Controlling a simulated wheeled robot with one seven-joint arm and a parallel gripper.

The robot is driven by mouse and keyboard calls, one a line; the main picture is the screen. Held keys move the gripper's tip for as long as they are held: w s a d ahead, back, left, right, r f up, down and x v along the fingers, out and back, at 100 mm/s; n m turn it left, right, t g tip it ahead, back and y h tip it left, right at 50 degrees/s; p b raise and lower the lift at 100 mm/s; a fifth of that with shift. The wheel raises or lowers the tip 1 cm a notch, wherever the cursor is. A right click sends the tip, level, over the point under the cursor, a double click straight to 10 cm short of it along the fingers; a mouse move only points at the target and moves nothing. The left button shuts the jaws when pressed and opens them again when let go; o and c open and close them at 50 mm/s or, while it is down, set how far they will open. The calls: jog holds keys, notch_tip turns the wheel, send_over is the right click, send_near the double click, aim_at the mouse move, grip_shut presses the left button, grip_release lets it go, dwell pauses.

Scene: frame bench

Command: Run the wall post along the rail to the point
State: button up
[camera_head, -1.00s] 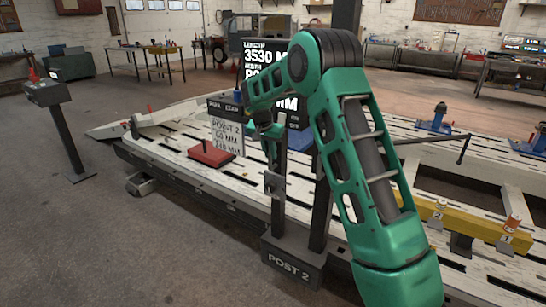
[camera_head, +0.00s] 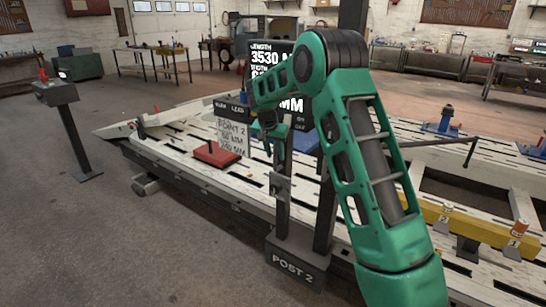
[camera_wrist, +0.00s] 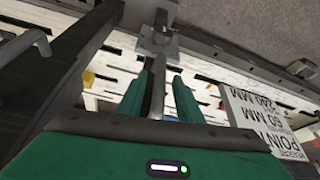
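The wall post, with its dark base marked POST 2 (camera_head: 297,262), stands at the side of the pale slotted bench. Its dark upright (camera_head: 325,205) is partly covered by my arm. My gripper (camera_head: 270,128) is up beside the post. In the wrist view, my gripper's two green fingers (camera_wrist: 160,90) stand on either side of a grey rod (camera_wrist: 158,95), apart, with narrow gaps. The rod runs up to a metal bracket (camera_wrist: 158,42).
The slotted bench (camera_head: 185,170) carries a red block (camera_head: 216,154), a yellow beam (camera_head: 470,222) and blue-based stands (camera_head: 442,127). A dark pedestal (camera_head: 70,130) stands at the left. A screen (camera_head: 268,57) is behind my arm. The floor at front left is clear.

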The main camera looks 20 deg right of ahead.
jog(key=v, duration=1)
jog(key=shift+a, duration=0.2)
jog(key=shift+w, duration=0.1)
jog(key=s+d+r+n+g, duration=0.1)
jog(key=s+d, duration=0.2)
jog(key=s, duration=0.6)
jog(key=s+d+r, duration=0.1)
jog(key=s+d, duration=0.2)
jog(key=s, duration=0.7)
jog(key=s+d+r+n+g, duration=0.1)
jog(key=s+d+r, duration=0.15)
jog(key=s, duration=0.65)
jog(key=s+a+f+y, duration=0.1)
jog(key=s+f, duration=0.1)
jog(key=s, duration=0.6)
jog(key=s+a+f+y, duration=0.1)
jog(key=s+f, duration=0.2)
jog(key=s, duration=0.6)
jog(key=s+a+f+n+g+y, duration=0.1)
jog(key=s+a+f, duration=0.1)
jog(key=s, duration=0.7)
jog(key=shift+f, duration=0.5)
